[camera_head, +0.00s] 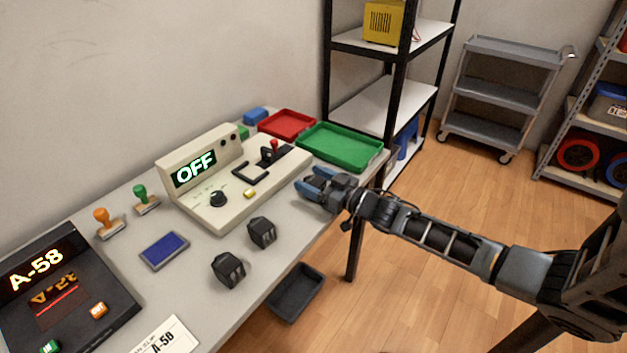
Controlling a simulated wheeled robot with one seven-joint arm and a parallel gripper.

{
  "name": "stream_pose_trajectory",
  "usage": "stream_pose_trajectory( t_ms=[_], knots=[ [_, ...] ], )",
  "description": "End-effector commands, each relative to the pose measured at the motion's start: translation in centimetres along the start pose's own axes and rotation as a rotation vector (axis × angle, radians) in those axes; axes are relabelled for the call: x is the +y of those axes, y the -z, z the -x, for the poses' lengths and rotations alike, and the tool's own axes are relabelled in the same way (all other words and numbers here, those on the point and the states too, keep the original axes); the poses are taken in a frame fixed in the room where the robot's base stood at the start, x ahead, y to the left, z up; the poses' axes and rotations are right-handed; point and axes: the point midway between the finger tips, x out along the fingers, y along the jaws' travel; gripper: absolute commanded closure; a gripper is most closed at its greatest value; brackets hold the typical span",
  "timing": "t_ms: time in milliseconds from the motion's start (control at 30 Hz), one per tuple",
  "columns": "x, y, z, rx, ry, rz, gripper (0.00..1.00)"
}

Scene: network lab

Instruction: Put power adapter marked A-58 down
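Two black power adapters stand on the grey table: one (262,232) near the table's front edge, the other (228,269) a little nearer and to the left. No marking is readable on either. My gripper (312,182) reaches in from the right, above the table's front edge and right of the adapters. Its blue fingertips are apart with nothing visible between them. A black device (110,283) at the lower left has a lit display reading A-58. A white card (168,338) by the near edge carries a similar marking, partly cut off.
A beige console (222,212) reading OFF stands behind the adapters. A red tray (287,125) and green tray (342,147) lie at the far end. Stamps and a blue pad (164,251) are left. A dark bin (295,292) is below the table's edge.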

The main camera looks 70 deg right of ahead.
Motion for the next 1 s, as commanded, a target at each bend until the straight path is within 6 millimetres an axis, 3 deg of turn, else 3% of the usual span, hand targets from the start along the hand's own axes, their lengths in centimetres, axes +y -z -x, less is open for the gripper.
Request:
stream_pose_trajectory(
  t_ms=[367,467,1000],
  knots=[
    [0.0,0.4,0.1,0.0,0.0,0.0,0.24],
    [0.1,0.2,1.0,0.0,-0.002,0.002,0.24],
    [0.1,0.1,10.5,-0.001,-0.002,0.001,0.24]
  ],
)
